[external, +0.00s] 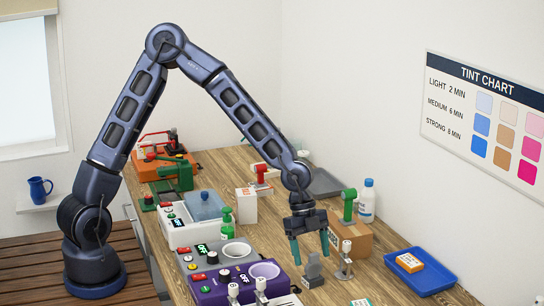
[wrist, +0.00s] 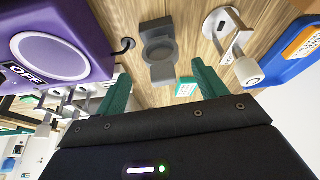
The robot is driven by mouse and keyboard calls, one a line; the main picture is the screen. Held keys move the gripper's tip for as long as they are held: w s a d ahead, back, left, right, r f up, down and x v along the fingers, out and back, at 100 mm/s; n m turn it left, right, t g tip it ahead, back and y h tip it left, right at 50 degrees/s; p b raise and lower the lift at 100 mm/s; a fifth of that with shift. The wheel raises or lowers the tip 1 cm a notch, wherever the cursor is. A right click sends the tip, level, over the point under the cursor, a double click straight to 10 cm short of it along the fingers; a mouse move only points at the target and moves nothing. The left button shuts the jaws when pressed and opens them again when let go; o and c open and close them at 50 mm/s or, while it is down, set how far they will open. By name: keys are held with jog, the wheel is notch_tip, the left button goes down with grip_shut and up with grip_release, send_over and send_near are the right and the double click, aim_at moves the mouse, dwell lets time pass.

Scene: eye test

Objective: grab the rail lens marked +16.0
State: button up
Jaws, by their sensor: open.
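My gripper (external: 310,252) points down over the near part of the wooden table, its two green fingers apart and empty. In the wrist view my gripper (wrist: 160,72) shows its fingertips on either side of a grey stand-like piece. This grey piece (external: 313,268) stands on the table just below the fingers; it also shows in the wrist view (wrist: 158,32) with a ring-like part. I cannot tell whether it is a rail lens. No marking of +16.0 can be read in either view.
A purple device (external: 208,292) marked OFF stands left of the grey piece. A metal stand with a white cylinder (external: 345,260) is close on its right. A cardboard box (external: 352,238) is behind, and a blue tray (external: 432,282) lies further right. Little free room surrounds the fingers.

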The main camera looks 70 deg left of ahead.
aim_at(318, 271)
jog(key=shift+x, duration=2.55)
jog(key=shift+w+a, duration=0.15)
jog(key=c, duration=1.1)
jog(key=shift+c, duration=0.2)
